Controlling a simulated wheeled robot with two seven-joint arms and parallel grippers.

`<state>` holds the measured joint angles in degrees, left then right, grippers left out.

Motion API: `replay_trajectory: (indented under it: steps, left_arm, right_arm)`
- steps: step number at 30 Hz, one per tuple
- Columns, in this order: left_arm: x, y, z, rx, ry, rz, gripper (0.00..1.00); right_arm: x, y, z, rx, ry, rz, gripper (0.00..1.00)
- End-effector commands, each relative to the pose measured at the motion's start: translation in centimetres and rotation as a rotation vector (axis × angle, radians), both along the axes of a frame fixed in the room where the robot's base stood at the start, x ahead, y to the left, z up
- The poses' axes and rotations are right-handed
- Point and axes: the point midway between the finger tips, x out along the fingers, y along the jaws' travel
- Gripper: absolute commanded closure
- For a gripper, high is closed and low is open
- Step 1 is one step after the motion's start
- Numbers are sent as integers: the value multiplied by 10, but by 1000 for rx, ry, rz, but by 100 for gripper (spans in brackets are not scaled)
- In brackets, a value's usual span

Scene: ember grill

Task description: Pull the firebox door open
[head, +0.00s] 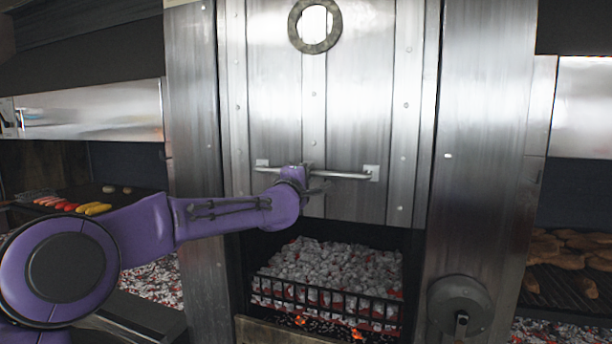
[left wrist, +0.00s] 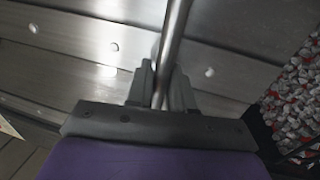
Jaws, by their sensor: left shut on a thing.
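The firebox door (head: 345,110) is a riveted steel panel with a horizontal bar handle (head: 345,175) near its lower edge. It stands raised, and the firebox opening below it shows a bed of coals (head: 330,268). My left gripper (head: 308,174) is at the middle of the handle, its fingers partly hidden by my purple wrist. In the left wrist view, the handle bar (left wrist: 176,30) runs between the two grey fingers (left wrist: 163,88), which are shut on it. The door's riveted face (left wrist: 70,50) is behind. My right gripper is not in view.
A black grate (head: 330,300) fronts the coals. A round knob (head: 460,305) is on the right steel post. Grills with vegetables (head: 72,207) on the left and meat (head: 565,250) on the right flank the firebox. A ring (head: 315,26) is at the top.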

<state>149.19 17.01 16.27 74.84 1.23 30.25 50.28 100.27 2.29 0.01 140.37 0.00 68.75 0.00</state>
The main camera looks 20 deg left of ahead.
Motion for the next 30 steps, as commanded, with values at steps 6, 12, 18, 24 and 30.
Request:
replay_trajectory:
  steps: [6,12,18,24,30]
  left_arm:
    - [-1,0,6,-2,-10,1,62]
    - [-1,1,3,-1,-5,2,62]
    - [-28,1,-9,-2,-7,3,62]
    - [-79,-3,-18,-1,-10,1,62]
    - [-101,-3,-16,-7,-6,1,62]
  right_arm:
    - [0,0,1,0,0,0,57]
    - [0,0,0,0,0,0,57]
    - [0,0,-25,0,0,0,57]
    - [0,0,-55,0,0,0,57]
    - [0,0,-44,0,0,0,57]
